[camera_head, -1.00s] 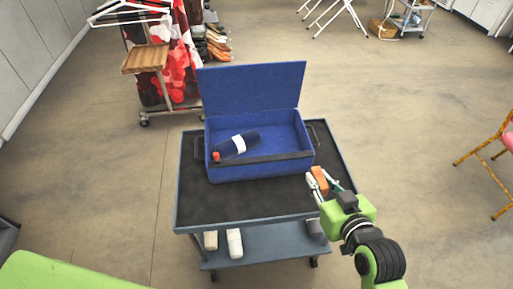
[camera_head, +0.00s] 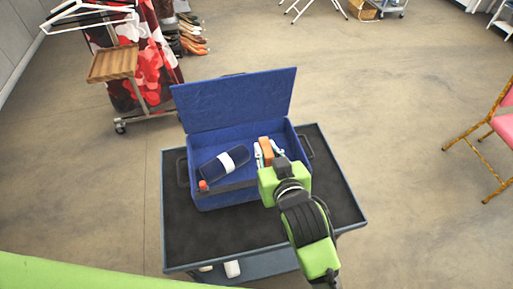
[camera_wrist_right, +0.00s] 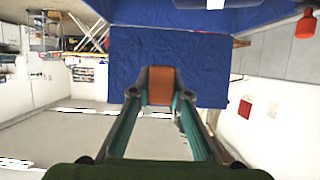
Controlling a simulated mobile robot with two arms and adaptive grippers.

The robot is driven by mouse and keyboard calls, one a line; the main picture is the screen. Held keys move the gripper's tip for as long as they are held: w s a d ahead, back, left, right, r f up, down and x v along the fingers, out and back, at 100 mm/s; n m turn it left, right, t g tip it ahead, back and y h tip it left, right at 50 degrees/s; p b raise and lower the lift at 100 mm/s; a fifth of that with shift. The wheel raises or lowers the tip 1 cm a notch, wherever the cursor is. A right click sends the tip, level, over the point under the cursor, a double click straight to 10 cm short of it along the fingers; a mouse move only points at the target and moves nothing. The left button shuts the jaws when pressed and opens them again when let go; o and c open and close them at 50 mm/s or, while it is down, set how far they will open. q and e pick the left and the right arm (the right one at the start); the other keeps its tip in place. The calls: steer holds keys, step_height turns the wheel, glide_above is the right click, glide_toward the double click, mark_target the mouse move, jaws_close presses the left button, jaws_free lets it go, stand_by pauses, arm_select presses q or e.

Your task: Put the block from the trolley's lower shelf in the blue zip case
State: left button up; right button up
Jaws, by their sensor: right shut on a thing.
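The blue zip case (camera_head: 239,103) stands with its lid raised on the trolley's top (camera_head: 225,240). My right gripper (camera_head: 265,152) is shut on an orange-brown block (camera_head: 265,144), over the right part of the case's opening. The block also shows between the fingers in the right wrist view (camera_wrist_right: 161,86), with the blue lid (camera_wrist_right: 210,65) behind it. I cannot tell whether the block touches the case. A dark blue bottle (camera_head: 224,163) with a white band and red cap lies in the left part of the case. The left gripper is not in view.
White items (camera_head: 232,268) show on the trolley's lower shelf, mostly hidden under the top. A clothes rack with a wooden shelf (camera_head: 113,63) stands at the back left. A pink chair (camera_head: 500,135) stands at the right. The trolley top before the case is clear.

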steer(key=w+f, duration=0.7)
steer(key=f, duration=0.1)
steer(key=w+f+p, duration=0.1)
steer(key=w+f, duration=0.2)
steer(key=w, duration=0.1)
steer(key=shift+w+d+f, duration=0.35)
steer(key=shift+f, duration=0.15)
steer(key=shift+f+b, duration=0.4)
steer(key=shift+f, duration=0.2)
steer(key=o, duration=1)
steer(key=shift+s+f, duration=0.1)
steer(key=shift+c, duration=0.2)
